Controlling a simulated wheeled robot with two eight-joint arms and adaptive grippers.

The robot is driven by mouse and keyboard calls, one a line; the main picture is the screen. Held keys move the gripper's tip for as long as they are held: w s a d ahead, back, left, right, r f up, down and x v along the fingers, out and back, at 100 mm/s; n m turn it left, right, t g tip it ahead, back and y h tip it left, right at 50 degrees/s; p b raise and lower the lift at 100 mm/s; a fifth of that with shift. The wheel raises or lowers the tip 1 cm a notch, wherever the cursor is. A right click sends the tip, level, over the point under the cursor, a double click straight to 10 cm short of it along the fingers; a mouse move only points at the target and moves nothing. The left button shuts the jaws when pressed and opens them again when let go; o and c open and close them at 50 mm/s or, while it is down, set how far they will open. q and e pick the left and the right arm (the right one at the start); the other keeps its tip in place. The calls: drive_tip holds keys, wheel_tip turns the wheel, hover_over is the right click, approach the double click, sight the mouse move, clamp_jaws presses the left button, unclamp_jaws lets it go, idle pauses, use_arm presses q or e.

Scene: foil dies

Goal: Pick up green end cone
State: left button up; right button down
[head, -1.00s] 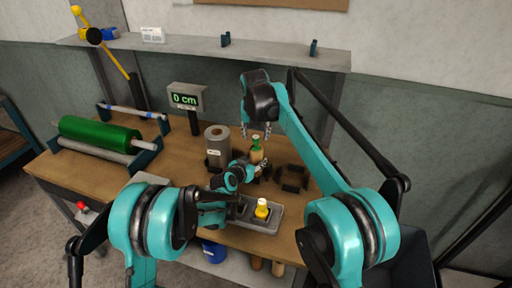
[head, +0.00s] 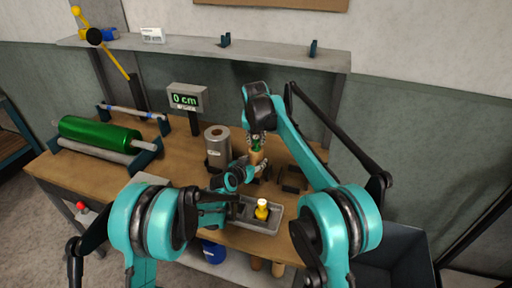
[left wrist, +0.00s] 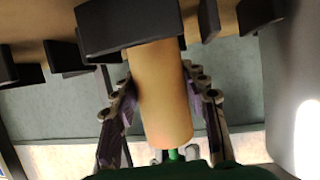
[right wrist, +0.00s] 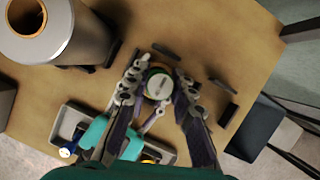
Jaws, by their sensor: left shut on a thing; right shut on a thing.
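The green end cone (head: 256,141) sits at the top end of an upright tan cylinder (head: 256,158) in the head view. The cylinder also fills the middle of the left wrist view (left wrist: 158,95), with a bit of green at its end (left wrist: 173,154). My left gripper (head: 258,166) is shut on the cylinder from the side. My right gripper (head: 256,134) reaches down from above and is shut on the green cone, its fingers hiding part of it. In the right wrist view the cone's pale round end (right wrist: 158,86) shows between the fingers.
A grey roll (head: 216,150) stands just left of the cylinder. A grey tray (head: 275,221) with a yellow cone (head: 262,208) lies in front. Dark blocks (head: 294,180) sit to the right. A green roller (head: 98,134) and a "0 cm" display (head: 185,99) are farther left.

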drive_tip(key=shift+r, duration=0.1)
wheel_tip(320, 180, up, 10)
drive_tip(key=shift+f, duration=0.1)
idle(0.3)
use_arm(q)
drive_tip(key=o, duration=1.2)
drive_tip(key=shift+o, duration=0.2)
